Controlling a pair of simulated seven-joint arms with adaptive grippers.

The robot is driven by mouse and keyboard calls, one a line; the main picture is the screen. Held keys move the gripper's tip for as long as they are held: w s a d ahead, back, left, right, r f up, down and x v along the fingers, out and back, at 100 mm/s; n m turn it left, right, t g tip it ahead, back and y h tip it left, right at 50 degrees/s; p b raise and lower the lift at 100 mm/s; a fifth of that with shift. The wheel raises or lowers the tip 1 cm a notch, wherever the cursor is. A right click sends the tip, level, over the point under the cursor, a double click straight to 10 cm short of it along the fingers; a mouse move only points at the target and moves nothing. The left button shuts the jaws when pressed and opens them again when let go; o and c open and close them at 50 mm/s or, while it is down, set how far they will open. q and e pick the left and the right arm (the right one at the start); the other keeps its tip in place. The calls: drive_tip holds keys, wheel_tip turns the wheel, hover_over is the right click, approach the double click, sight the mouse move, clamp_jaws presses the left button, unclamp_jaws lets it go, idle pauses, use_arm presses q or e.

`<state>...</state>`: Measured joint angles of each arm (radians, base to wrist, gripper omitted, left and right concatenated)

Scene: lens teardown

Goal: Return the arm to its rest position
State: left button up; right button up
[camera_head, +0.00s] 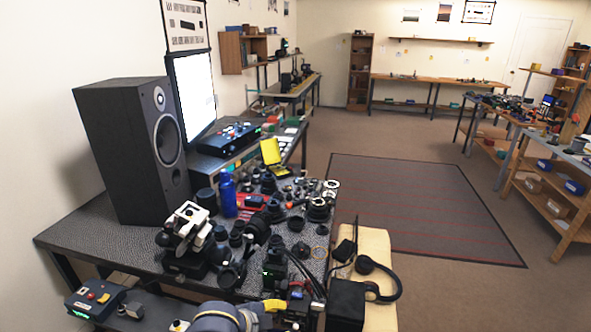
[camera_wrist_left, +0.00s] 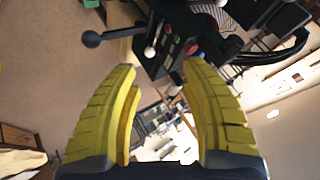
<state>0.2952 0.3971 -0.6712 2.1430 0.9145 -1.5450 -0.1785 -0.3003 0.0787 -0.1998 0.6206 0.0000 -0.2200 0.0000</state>
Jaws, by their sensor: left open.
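My left gripper (camera_head: 262,308) shows at the bottom edge of the head view, with yellow fingers on a grey and blue arm, near the front corner of the bench. In the left wrist view the left gripper (camera_wrist_left: 162,80) is open. Its two ribbed yellow fingers stand wide apart, and nothing is held between them. A black device with knobs and levers (camera_wrist_left: 165,45) lies beyond the fingertips. My right gripper is not in view.
The dark bench (camera_head: 110,240) carries a speaker (camera_head: 125,150), a blue bottle (camera_head: 227,195) and many lens parts. A cream padded surface (camera_head: 375,245) with headphones (camera_head: 385,280) is right of the gripper. The floor mat (camera_head: 430,210) is clear.

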use_arm(q)
drive_tip(key=s+a+f+n+y, duration=0.3)
drive_tip(key=s+a+n+y, duration=0.25)
drive_tip(key=s+a, duration=0.7)
drive_tip(key=s+a+f+n+y, duration=0.3)
drive_tip(key=s+a+n+y, duration=0.25)
drive_tip(key=s+a, duration=0.7)
drive_tip(key=d+f+g+h, duration=0.1)
drive_tip(key=d+f+h, duration=0.1)
drive_tip(key=f, duration=1.3)
drive_tip(key=d+f+g+h, duration=0.1)
drive_tip(key=d+f, duration=0.1)
drive_tip(key=f, duration=1.4)
drive_tip(key=s+f+n+g+h, duration=0.1)
drive_tip(key=s+f+n+g, duration=0.1)
drive_tip(key=s+f, duration=1.9)
drive_tip(key=shift+s+a+n+g+h, duration=0.2)
drive_tip(key=shift+s+n+g+h, duration=0.1)
drive_tip(key=shift+s+g+h, duration=0.15)
